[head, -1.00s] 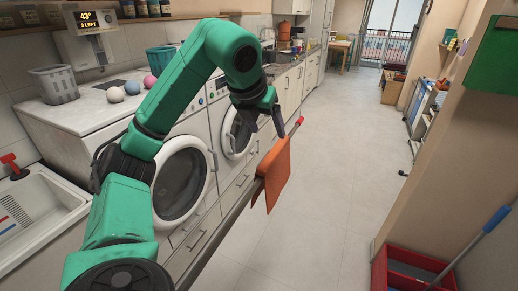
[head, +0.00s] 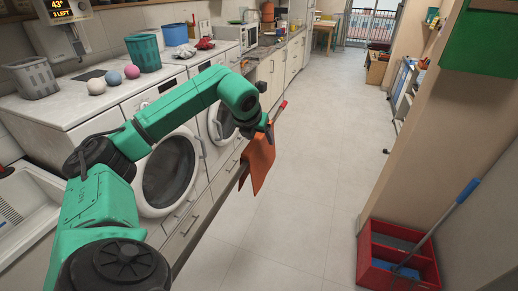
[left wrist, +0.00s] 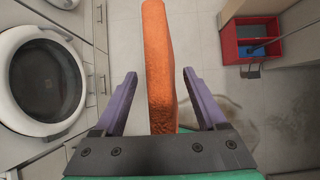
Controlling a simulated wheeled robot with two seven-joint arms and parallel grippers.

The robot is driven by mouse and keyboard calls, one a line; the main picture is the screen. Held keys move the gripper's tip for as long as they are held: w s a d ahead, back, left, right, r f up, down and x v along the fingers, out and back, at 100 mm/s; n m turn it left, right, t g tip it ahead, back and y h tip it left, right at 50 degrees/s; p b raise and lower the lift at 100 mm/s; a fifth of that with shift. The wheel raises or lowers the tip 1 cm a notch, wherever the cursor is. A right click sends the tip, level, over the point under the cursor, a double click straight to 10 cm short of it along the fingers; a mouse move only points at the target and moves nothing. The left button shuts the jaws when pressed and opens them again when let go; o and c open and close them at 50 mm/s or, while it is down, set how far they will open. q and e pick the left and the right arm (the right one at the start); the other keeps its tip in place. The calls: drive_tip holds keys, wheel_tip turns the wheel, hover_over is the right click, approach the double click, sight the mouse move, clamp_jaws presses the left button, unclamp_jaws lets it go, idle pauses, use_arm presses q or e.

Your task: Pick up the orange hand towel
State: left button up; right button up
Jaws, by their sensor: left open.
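The orange hand towel (head: 259,160) hangs over a rail (head: 207,222) in front of the washing machines in the head view. In the left wrist view the towel (left wrist: 159,75) runs down between the two purple fingers, with a gap on either side. My left gripper (left wrist: 158,88) is open around the towel. In the head view the left gripper (head: 268,132) is at the towel's top edge, and its fingers are partly hidden. My right gripper is not in view.
Two front-loading washers (head: 170,172) stand to the left, with balls, a grey basket (head: 34,78) and a teal basket (head: 143,52) on top. A red bin (head: 367,254) with a blue-handled mop stands at the lower right. The floor between is clear.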

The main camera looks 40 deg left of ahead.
use_arm(q)
drive_tip(key=shift+a, duration=0.1)
clamp_jaws()
idle(1.2)
